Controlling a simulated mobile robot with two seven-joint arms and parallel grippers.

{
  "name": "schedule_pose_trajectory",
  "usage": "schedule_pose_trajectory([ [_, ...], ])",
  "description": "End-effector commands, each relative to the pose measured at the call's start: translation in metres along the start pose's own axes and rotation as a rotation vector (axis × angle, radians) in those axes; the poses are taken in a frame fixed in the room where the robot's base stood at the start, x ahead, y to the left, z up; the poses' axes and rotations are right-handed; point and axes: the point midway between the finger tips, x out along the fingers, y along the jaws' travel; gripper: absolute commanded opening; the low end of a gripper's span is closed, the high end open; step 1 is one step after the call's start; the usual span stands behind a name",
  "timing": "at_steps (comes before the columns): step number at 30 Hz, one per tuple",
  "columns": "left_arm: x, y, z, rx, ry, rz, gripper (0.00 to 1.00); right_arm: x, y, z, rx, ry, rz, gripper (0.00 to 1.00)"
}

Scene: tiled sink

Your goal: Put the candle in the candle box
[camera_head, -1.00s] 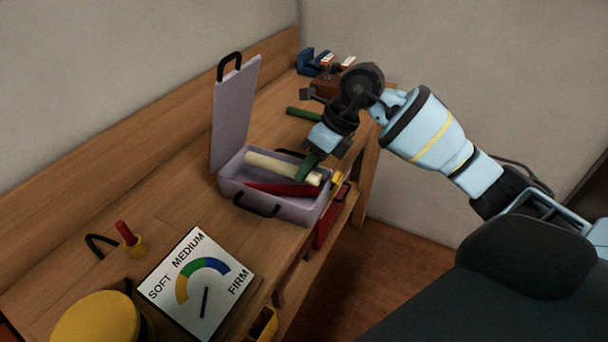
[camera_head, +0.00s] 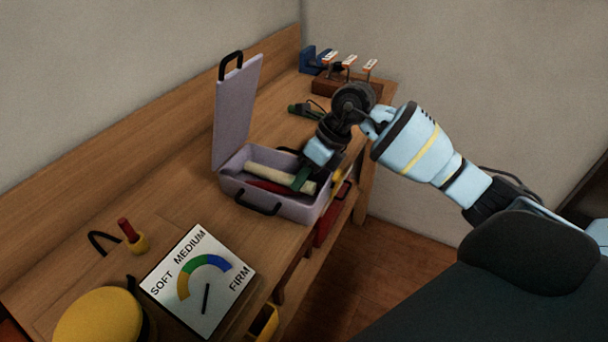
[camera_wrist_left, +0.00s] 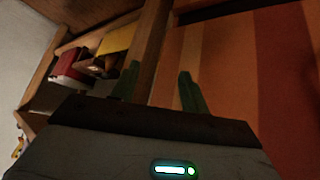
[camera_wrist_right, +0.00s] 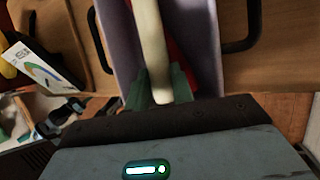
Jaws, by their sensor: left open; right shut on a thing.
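The lilac candle box (camera_head: 235,184) stands on the bench with its lid upright. A cream candle (camera_head: 268,174) lies inside, slightly slanted, beside a red candle (camera_head: 262,187). My right gripper (camera_head: 304,178) reaches into the right end of the box, its green fingers shut on the cream candle's end. The right wrist view shows the cream candle (camera_wrist_right: 151,40) between the right fingers (camera_wrist_right: 160,88), with the red one partly hidden behind it. My left gripper (camera_wrist_left: 158,88) shows only in its own wrist view, open and empty.
A card marked SOFT, MEDIUM, FIRM (camera_head: 225,293), a yellow round object (camera_head: 95,318) and a small yellow cup (camera_head: 139,244) are on the near bench. A dark green object (camera_head: 304,109) and a wooden block (camera_head: 345,87) lie behind the box.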

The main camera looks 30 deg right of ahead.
Motion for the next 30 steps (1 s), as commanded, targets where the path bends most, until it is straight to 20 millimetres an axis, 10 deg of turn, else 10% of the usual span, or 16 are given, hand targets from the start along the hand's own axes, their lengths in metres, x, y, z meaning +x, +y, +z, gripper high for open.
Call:
schedule_pose_trajectory([
  [13,0.003,0.000,0.004,0.000,-0.005,0.001,0.45,0.012,-0.003,-0.006,0.002,0.009,0.002,0.00],
  [14,0.003,0.000,0.004,0.000,-0.005,0.001,0.45,0.012,-0.003,-0.007,0.003,0.011,0.002,0.26],
  [16,0.003,0.000,0.004,0.000,-0.005,0.001,0.45,0.013,-0.003,-0.007,0.004,0.013,0.002,0.33],
  [30,-0.003,0.001,0.003,-0.001,-0.005,0.001,0.45,-0.009,-0.002,-0.003,0.007,0.013,-0.003,0.33],
])
